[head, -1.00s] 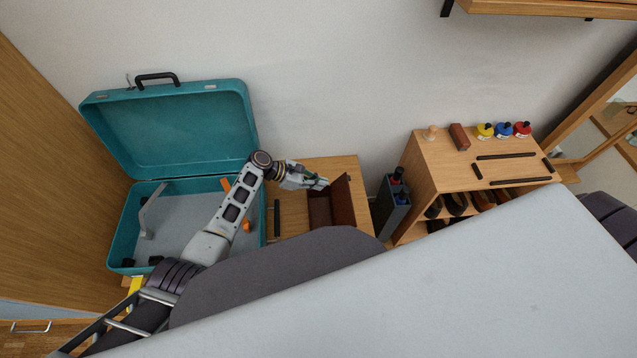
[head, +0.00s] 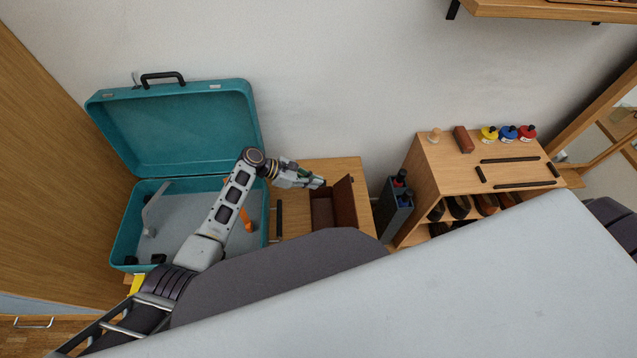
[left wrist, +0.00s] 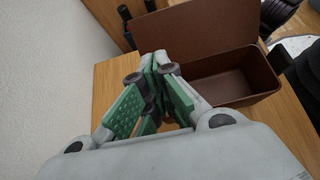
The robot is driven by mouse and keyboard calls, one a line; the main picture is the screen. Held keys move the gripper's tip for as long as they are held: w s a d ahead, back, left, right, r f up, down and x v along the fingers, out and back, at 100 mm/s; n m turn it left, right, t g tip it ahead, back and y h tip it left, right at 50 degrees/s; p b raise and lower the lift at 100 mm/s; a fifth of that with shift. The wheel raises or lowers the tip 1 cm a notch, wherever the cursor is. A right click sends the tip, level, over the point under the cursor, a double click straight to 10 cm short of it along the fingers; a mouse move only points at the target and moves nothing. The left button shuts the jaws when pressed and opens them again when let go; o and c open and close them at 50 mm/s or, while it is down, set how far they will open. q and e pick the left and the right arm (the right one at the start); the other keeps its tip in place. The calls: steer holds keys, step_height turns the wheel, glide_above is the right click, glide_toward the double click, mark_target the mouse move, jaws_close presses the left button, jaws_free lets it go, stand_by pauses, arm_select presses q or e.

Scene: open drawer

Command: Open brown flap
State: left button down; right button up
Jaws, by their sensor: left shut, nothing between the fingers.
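The brown flap (head: 345,202) is the raised lid of a brown box (head: 322,208) on a small wooden cabinet. It stands up along the box's right side in the head view. In the left wrist view the flap (left wrist: 195,50) stands upright behind the box (left wrist: 235,78), whose empty inside shows. My left gripper (head: 320,183) is shut and empty, above the far end of the box and beside the flap. Its green-padded fingers (left wrist: 157,75) come together in the left wrist view. I cannot tell whether they touch the flap. My right gripper is not in view.
An open teal suitcase (head: 120,225) stands left of the wooden cabinet top (head: 340,169). A grey bottle holder (head: 392,212) and a wooden shelf unit (head: 430,172) with paint bottles stand to the right. A wall closes off the back.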

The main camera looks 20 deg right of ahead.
arm_select(q)
steer(key=v, duration=0.8)
steer(key=shift+a+r, duration=0.15)
steer(key=shift+a, duration=0.1)
steer(key=shift+w, duration=0.1)
